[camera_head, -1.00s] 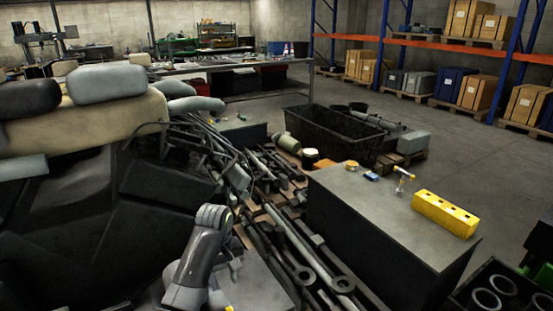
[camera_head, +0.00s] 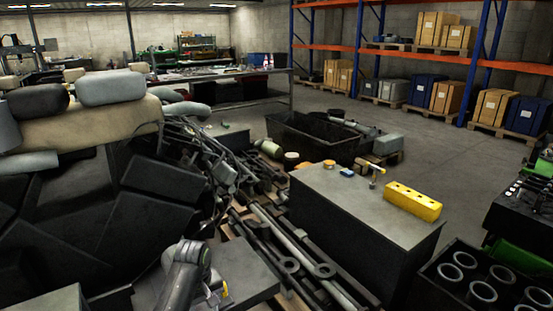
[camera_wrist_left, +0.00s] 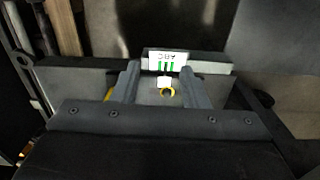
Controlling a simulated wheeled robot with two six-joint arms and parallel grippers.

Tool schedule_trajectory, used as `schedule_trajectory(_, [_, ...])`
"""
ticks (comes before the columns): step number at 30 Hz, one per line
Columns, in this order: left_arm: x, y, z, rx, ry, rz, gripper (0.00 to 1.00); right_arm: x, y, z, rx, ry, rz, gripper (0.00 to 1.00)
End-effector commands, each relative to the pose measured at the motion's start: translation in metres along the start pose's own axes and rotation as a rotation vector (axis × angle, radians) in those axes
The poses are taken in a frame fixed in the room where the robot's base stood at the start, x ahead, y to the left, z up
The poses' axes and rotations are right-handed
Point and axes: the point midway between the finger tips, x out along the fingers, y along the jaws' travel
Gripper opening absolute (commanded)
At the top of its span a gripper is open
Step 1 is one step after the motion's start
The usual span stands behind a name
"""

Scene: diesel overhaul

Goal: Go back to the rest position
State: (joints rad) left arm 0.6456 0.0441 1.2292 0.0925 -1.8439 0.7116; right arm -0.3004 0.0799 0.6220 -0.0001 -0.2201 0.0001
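One of my arms shows at the bottom of the head view, its end low over a grey flat-topped surface (camera_head: 243,270). From the wrist view I take it to be my left arm. My left gripper (camera_wrist_left: 163,85) shows two fingers standing apart in the left wrist view. My right gripper is not in view.
A dark cabinet (camera_head: 360,205) carries a yellow block with holes (camera_head: 413,202). Long metal rods (camera_head: 285,250) lie beside it. A black crate of cylinders (camera_head: 480,285) is at lower right. A black bin (camera_head: 310,140) stands behind. Open floor (camera_head: 440,150) lies toward the shelves.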

Motion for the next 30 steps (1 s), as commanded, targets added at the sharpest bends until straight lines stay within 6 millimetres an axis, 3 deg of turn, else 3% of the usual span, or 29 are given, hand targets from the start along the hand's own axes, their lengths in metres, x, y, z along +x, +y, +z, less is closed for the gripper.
schedule_trajectory(8, [0.088, -0.034, 0.014, 0.049, 0.004, 0.004, 0.4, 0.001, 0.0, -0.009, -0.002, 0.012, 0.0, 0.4])
schedule_trajectory(14, [0.179, -0.082, 0.046, 0.111, 0.017, 0.001, 0.4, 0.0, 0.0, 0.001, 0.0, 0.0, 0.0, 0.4])
schedule_trajectory(20, [0.279, -0.155, 0.108, 0.202, 0.041, -0.011, 0.4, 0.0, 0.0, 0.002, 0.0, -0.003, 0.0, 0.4])
schedule_trajectory(24, [0.336, -0.215, 0.169, 0.279, 0.06, -0.025, 0.4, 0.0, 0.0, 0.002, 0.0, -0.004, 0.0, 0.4])
schedule_trajectory(30, [0.389, -0.304, 0.274, 0.399, 0.087, -0.048, 0.4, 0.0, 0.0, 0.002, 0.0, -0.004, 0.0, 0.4])
